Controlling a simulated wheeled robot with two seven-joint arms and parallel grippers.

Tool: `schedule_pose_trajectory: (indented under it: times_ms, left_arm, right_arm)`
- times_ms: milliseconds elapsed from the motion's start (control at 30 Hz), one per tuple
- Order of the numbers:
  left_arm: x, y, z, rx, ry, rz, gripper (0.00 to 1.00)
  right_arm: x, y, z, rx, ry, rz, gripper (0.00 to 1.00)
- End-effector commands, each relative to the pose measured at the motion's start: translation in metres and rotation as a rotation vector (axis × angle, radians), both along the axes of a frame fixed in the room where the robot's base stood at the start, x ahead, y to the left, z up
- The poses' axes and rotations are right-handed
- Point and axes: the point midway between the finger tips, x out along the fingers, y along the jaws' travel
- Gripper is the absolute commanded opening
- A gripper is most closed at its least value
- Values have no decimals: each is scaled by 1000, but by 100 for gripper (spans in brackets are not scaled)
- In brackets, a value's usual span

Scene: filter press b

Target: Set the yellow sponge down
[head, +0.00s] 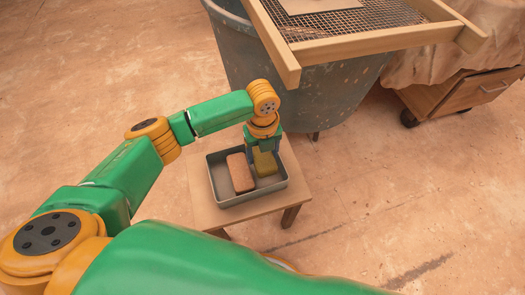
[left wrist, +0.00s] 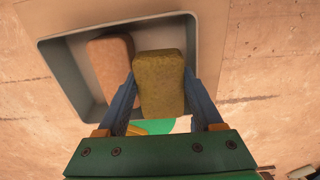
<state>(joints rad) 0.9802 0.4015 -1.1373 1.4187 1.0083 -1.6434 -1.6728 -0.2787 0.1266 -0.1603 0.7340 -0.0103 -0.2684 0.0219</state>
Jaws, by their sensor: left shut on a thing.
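The yellow sponge (head: 264,162) is an olive-yellow block in the right part of a grey tray (head: 250,200). In the left wrist view the sponge (left wrist: 160,82) sits between the two blue fingers of my left gripper (left wrist: 160,90). My left gripper (head: 263,150) points down over the tray and is shut on the sponge. An orange-brown block (head: 240,173) lies beside it to the left in the tray; it also shows in the left wrist view (left wrist: 112,65). Whether the sponge touches the tray floor cannot be told. My right gripper is not in view.
The tray stands on a small wooden stool (head: 205,212). Behind it is a large grey tub (head: 235,60) with a wood-framed mesh screen (head: 375,42) on top. A wheeled wooden cabinet (head: 465,95) is at the right. The floor to the right is clear.

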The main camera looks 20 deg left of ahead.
Motion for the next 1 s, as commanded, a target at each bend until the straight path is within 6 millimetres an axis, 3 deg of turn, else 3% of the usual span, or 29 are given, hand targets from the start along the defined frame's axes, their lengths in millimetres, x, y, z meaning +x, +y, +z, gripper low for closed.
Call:
schedule_pose_trajectory:
  times_ms: [33,67,167,467,533,633,800,1000]
  left_arm:
    - [0,0,0,0,0,0,15]
    - [0,0,0,0,0,0,73]
    - [0,0,0,0,0,0,98]
    - [1,0,5,-2,-3,0,98]
    - [1,0,18,-3,-3,0,98]
    - [1,0,47,-2,-3,-1,98]
    - [1,-1,80,-2,-1,1,98]
    - [0,0,88,-1,2,0,98]
  right_arm:
    - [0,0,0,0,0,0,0]
    - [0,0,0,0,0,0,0]
    - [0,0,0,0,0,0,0]
    - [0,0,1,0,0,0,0]
    - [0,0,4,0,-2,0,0]
    - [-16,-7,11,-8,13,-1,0]
    - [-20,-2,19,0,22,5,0]
    - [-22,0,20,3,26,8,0]
